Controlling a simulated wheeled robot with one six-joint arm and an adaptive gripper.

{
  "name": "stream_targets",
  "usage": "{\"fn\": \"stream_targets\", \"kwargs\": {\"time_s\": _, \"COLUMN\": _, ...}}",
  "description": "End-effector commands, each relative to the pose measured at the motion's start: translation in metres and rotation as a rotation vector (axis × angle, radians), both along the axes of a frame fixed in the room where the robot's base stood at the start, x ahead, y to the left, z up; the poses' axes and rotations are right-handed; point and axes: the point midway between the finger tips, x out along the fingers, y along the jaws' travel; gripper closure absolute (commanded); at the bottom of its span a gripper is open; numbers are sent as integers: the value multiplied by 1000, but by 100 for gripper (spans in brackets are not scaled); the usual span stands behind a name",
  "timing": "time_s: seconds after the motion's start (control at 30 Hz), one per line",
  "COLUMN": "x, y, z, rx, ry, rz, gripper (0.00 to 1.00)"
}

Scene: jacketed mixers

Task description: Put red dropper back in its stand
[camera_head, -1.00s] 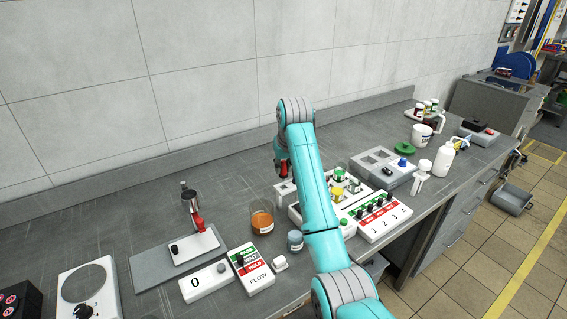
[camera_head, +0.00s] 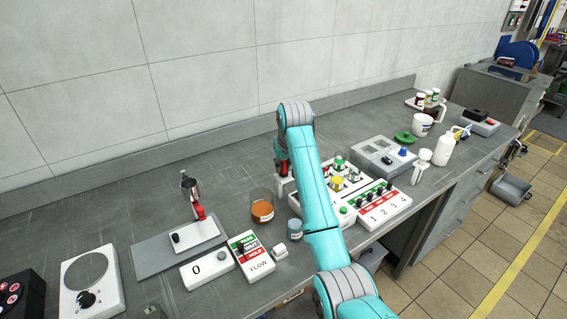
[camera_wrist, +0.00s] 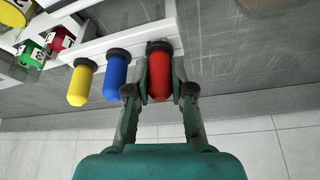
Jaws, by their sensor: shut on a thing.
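The red dropper (camera_wrist: 159,78) is between the two fingers of my gripper (camera_wrist: 158,92) in the wrist view, and the fingers are shut on it. Its dark collar is close against the white stand (camera_wrist: 110,40); I cannot tell whether it is fully seated. A blue dropper (camera_wrist: 116,76) and a yellow dropper (camera_wrist: 82,82) sit in the same stand beside it. In the head view my gripper (camera_head: 282,168) is partly hidden by my arm, with a little red showing at it. The stand (camera_head: 286,187) shows just below it, also partly hidden.
A beaker of orange liquid (camera_head: 262,211) and a small grey-lidded jar (camera_head: 295,229) stand close to the left of my arm. The bench is clear behind, towards the wall.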

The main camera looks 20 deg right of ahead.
Motion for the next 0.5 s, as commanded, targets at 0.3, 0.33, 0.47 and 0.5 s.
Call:
{"fn": "stream_targets", "kwargs": {"time_s": 0.3, "x": 0, "y": 0, "z": -2, "rx": 0, "ry": -1, "rz": 0, "gripper": 93}}
{"fn": "stream_targets", "kwargs": {"time_s": 0.33, "x": 0, "y": 0, "z": -2, "rx": 0, "ry": -1, "rz": 0, "gripper": 93}}
{"fn": "stream_targets", "kwargs": {"time_s": 0.47, "x": 0, "y": 0, "z": -2, "rx": 0, "ry": -1, "rz": 0, "gripper": 70}}
{"fn": "stream_targets", "kwargs": {"time_s": 0.5, "x": 0, "y": 0, "z": -2, "rx": 0, "ry": -1, "rz": 0, "gripper": 60}}
